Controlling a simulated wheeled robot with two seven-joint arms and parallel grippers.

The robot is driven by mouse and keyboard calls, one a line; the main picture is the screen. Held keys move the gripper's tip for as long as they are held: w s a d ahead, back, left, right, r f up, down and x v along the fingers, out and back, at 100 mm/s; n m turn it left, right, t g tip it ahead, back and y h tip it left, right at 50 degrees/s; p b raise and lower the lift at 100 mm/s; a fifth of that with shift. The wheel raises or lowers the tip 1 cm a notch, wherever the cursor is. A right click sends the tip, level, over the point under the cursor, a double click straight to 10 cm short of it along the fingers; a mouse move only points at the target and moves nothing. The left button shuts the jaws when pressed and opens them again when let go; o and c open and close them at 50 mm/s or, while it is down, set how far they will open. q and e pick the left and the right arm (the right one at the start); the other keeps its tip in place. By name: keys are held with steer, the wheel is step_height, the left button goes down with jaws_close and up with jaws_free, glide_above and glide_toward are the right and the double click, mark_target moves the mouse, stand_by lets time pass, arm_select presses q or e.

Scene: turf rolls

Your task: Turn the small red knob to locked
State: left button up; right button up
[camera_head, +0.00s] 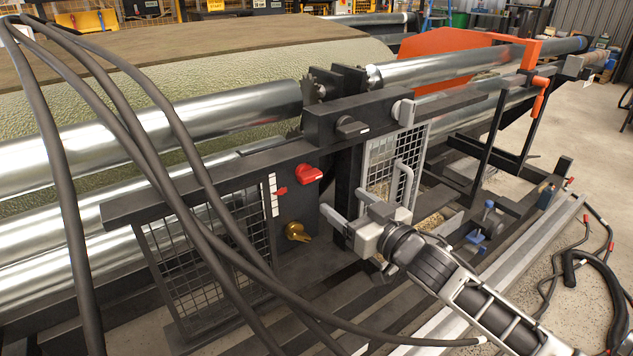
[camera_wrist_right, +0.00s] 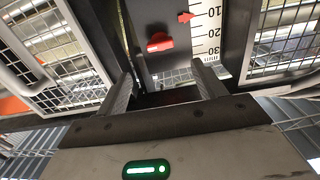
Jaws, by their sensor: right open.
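The small red knob (camera_head: 307,174) sticks out from a dark upright panel (camera_head: 300,207), above a brass-yellow knob (camera_head: 297,232). In the right wrist view the red knob (camera_wrist_right: 159,43) lies above and between my right fingers, with a red pointer (camera_wrist_right: 185,17) and a millimetre scale (camera_wrist_right: 207,30) to its right. My right gripper (camera_head: 343,203) is open, with nothing seen between its fingers; in the wrist view its fingers (camera_wrist_right: 163,88) are wide apart. It is to the lower right of the red knob in the head view, apart from it. My left gripper is not in view.
Mesh guards (camera_head: 195,265) flank the panel. A beam with a black knob (camera_head: 350,127) runs above. Shiny rollers (camera_head: 240,107) and a large turf roll (camera_head: 255,65) lie behind. Black hoses (camera_head: 140,130) cross the left side. Open floor (camera_head: 590,140) shows at right.

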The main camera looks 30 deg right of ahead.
mark_target(313, 179)
steer(key=w, duration=0.3)
steer(key=w+a, duration=0.1)
steer(key=w, duration=0.6)
steer(key=shift+w+a, duration=0.2)
steer(key=shift+a, duration=0.05)
steer(key=c, duration=1)
